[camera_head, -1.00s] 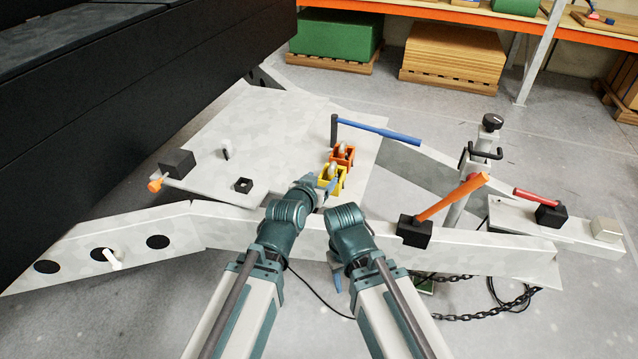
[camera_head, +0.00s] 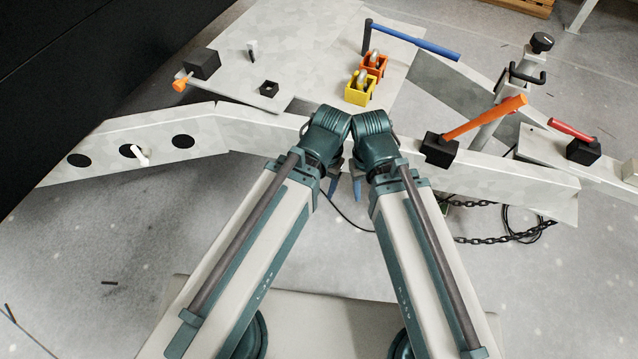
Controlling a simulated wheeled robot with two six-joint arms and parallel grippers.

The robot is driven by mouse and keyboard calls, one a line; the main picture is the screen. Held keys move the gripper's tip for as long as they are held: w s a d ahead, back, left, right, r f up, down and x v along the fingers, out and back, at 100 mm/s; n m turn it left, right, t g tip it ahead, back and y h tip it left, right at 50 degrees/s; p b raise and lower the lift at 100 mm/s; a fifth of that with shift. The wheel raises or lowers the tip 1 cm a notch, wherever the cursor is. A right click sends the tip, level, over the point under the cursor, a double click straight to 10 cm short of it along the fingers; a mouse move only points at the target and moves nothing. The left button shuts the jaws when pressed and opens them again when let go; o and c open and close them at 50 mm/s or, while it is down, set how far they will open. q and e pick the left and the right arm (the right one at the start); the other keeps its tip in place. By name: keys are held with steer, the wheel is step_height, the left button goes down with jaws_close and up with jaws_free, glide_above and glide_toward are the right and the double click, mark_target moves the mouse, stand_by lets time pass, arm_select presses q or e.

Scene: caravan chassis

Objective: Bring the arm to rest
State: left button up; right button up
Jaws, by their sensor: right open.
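Both my arms are folded in the middle of the view, elbows close together above the pale chassis beam. My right gripper (camera_head: 357,187) hangs below the right elbow. Only a blue fingertip of it shows, and it is empty as far as I can see. My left gripper (camera_head: 332,187) hangs below the left elbow. Only a small blue part shows, and its jaws are hidden. Both grippers are well apart from the yellow block (camera_head: 359,93) and the orange block (camera_head: 374,65), which stand side by side on the chassis plate, each with a grey rounded part.
An orange-handled lever (camera_head: 485,117), a blue bar (camera_head: 415,42), a red-handled lever (camera_head: 572,130) and a jack post (camera_head: 505,100) stand out from the chassis.

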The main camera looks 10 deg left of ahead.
steer(key=shift+r, duration=0.1)
step_height(320, 180, up, 12)
steer(key=p, duration=1.2)
